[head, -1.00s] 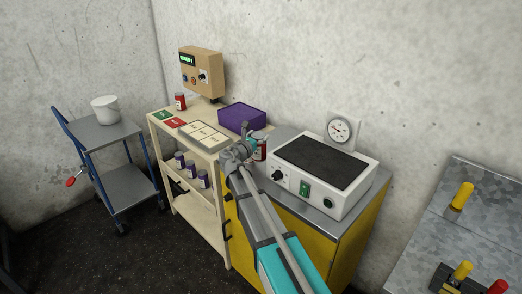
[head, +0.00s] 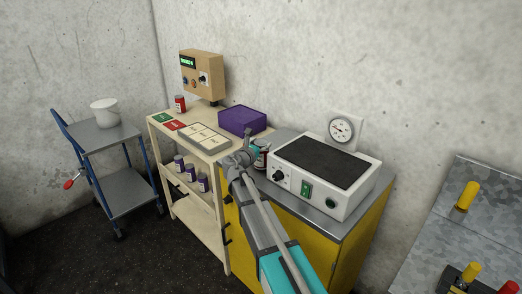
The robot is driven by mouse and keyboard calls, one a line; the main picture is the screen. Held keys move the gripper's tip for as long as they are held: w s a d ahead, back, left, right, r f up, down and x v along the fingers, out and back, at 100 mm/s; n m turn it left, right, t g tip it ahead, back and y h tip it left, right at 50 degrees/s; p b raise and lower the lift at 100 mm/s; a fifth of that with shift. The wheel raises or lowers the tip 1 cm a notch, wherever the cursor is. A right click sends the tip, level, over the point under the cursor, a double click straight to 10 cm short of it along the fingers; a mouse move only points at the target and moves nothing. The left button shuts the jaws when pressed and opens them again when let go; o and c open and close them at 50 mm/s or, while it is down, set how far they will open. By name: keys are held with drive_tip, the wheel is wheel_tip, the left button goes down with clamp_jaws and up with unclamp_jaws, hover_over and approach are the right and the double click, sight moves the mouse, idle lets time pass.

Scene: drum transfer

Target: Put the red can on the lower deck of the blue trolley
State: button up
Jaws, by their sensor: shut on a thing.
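My gripper (head: 254,153) is shut on a red can (head: 263,158) at the left end of the yellow cabinet. The can is largely hidden behind my gripper; its visible part is dark reddish with a pale label. I cannot tell whether it is clear of the cabinet top. Another red can (head: 180,103) stands on the beige shelf's top, near the control box. The blue trolley (head: 84,162) stands at the far left. Its grey lower deck (head: 130,197) is bare, and a white bucket (head: 104,113) stands on its upper deck (head: 104,136).
The beige shelf (head: 214,215) stands between trolley and cabinet (head: 310,248), with several purple jars (head: 190,173) on its middle level. A white hotplate (head: 320,180) sits on the cabinet. Dark floor is free before the trolley.

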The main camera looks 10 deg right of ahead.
drive_tip(key=shift+f, duration=0.4)
drive_tip(key=shift+s+f+b, duration=0.1)
drive_tip(key=shift+f+b, duration=0.15)
drive_tip(key=shift+b, duration=0.2)
drive_tip(key=o, duration=1.1)
drive_tip(key=shift+o, duration=0.2)
drive_tip(key=shift+r, duration=0.15)
drive_tip(key=shift+r+p, duration=0.1)
drive_tip(key=shift+p, duration=0.2)
drive_tip(key=shift+s+a, duration=0.1)
drive_tip(key=shift+a, duration=0.1)
drive_tip(key=v, duration=1.1)
drive_tip(key=shift+s, duration=0.2)
drive_tip(key=shift+a, duration=0.15)
